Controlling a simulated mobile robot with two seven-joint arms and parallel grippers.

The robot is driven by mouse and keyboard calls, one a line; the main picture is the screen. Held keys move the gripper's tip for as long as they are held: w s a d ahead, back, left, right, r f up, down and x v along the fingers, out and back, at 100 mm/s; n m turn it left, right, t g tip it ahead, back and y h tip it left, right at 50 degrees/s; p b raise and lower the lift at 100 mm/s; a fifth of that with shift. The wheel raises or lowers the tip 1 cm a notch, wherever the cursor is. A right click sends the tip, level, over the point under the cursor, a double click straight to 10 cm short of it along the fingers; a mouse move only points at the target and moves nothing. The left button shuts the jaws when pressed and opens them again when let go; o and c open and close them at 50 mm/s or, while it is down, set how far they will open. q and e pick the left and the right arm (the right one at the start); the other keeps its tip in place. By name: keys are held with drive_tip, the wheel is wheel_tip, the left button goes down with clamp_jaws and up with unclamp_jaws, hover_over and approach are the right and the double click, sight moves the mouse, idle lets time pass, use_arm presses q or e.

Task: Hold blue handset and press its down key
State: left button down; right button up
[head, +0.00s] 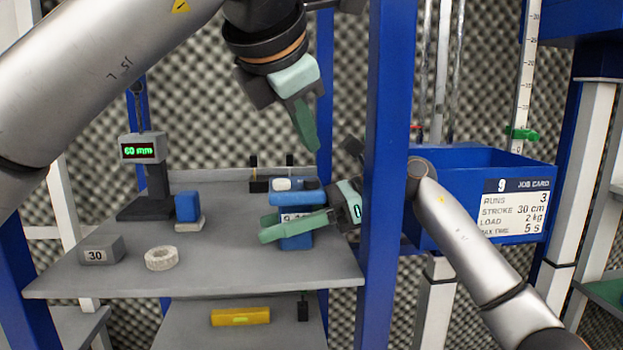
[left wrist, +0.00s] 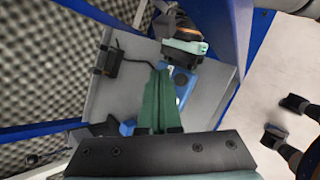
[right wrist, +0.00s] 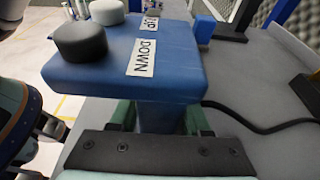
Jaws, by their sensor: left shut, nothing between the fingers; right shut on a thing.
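The blue handset (head: 297,241) stands upright above the grey table top, and my right gripper (head: 272,230) is shut around its narrow lower body. In the right wrist view the handset head (right wrist: 135,75) shows a dark grey key (right wrist: 80,42) beside the DOWN label (right wrist: 141,58) and a paler key (right wrist: 107,12) beside the UP label (right wrist: 151,25). My left gripper (head: 311,143) is shut and empty, its fingers pointing down above the handset, apart from the keys. In the left wrist view its green fingers (left wrist: 158,80) partly cover the handset (left wrist: 184,82).
A blue post (head: 385,130) stands close right of the grippers. On the table (head: 210,270) are a second blue block (head: 187,207), a grey block marked 30 (head: 101,249), a white ring (head: 160,258) and a lit display stand (head: 143,148). A blue bin (head: 460,165) is at right.

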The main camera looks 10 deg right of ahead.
sight(312, 183)
use_arm(q)
drive_tip(key=shift+f, duration=1)
idle(1.3)
drive_tip(key=shift+f, duration=0.4)
